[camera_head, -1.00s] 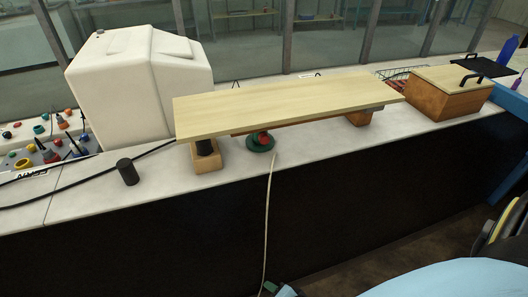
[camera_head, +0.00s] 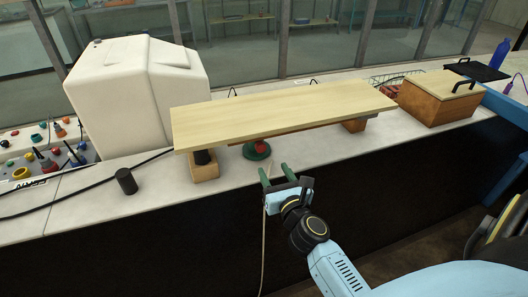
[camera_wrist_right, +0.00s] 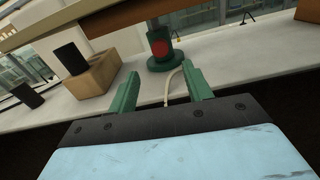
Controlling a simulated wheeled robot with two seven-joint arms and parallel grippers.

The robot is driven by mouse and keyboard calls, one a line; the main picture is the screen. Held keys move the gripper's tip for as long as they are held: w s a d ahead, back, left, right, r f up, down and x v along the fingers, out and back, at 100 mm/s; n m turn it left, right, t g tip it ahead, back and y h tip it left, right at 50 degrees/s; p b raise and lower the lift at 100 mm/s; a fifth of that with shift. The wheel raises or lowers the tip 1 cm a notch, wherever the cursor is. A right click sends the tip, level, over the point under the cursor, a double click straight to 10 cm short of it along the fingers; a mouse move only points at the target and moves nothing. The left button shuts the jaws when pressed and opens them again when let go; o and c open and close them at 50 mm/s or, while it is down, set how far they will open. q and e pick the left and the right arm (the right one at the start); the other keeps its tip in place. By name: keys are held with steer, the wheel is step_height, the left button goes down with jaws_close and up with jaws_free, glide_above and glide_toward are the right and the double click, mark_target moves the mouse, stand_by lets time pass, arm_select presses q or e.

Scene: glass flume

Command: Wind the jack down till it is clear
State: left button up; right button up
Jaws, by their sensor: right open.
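The jack (camera_head: 257,150) stands on the white bench under a pale wooden board (camera_head: 280,115). It has a round dark green base and a red part at its front. In the right wrist view the jack (camera_wrist_right: 163,50) is green with a red round face, ahead of the fingers. Whether its top touches the board is hidden. My right gripper (camera_head: 277,173) is open and empty at the bench's front edge, short of the jack. Its green fingers (camera_wrist_right: 163,85) show in the right wrist view. My left gripper is not in view.
A wooden block (camera_head: 205,171) with a black cylinder supports the board's left end; another block (camera_head: 354,125) is under its right. A loose black cylinder (camera_head: 126,181) stands at left. A pale cord (camera_head: 264,240) hangs over the front edge. A wooden box (camera_head: 440,103) sits right.

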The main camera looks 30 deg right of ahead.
mark_target(262, 149)
steer(key=x, duration=0.8)
steer(key=shift+w+d, duration=0.1)
steer(key=shift+w, duration=0.25)
steer(key=c, duration=1)
steer(key=shift+n, duration=0.4)
